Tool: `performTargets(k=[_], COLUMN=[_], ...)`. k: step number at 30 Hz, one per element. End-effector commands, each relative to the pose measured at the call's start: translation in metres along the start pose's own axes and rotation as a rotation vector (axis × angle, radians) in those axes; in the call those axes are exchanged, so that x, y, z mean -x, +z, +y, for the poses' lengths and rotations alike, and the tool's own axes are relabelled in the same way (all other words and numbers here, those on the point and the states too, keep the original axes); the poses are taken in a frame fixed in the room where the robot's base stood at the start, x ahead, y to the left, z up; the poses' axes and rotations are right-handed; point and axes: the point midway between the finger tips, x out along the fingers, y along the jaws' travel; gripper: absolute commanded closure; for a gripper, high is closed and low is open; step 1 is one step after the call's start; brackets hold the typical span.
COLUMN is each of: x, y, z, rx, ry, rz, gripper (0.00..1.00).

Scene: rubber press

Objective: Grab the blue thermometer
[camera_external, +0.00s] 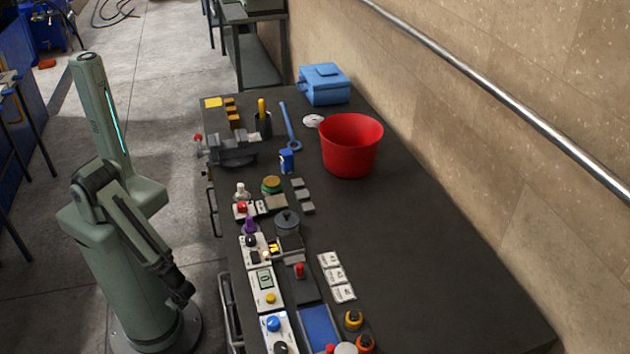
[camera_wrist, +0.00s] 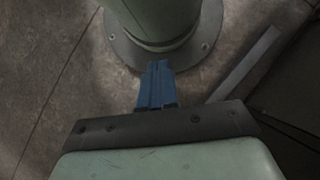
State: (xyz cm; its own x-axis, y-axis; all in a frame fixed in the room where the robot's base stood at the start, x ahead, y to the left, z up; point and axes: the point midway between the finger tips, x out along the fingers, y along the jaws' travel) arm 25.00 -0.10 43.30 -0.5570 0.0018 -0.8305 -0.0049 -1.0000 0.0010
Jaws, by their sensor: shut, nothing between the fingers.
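A small blue upright object (camera_external: 287,160), which looks like the blue thermometer, stands on the dark workbench (camera_external: 420,260) left of the red bucket. Its details are too small to make out. It does not show in the wrist view. My gripper (camera_external: 186,292) hangs low beside my own base, off the left side of the bench and well apart from the blue object. In the wrist view my gripper's blue fingers (camera_wrist: 158,68) are together and empty, pointing towards my base and the floor.
A red bucket (camera_external: 350,148) stands right of the blue object, with a blue wrench (camera_external: 289,128) behind it and a vise (camera_external: 234,148) to its left. A blue box (camera_external: 324,84) is at the back. Control panels (camera_external: 265,285) line the near left edge. The bench's right side is clear.

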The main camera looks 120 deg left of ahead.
Motion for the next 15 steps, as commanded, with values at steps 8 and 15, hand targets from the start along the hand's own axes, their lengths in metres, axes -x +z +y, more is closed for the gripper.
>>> performTargets(k=[8, 15], x=[0.0, 0.0], y=[0.0, 0.0], z=[0.0, 0.0], rx=[0.0, 0.0], ry=[0.0, 0.0], rz=[0.0, 0.0], gripper=[0.89, 0.67])
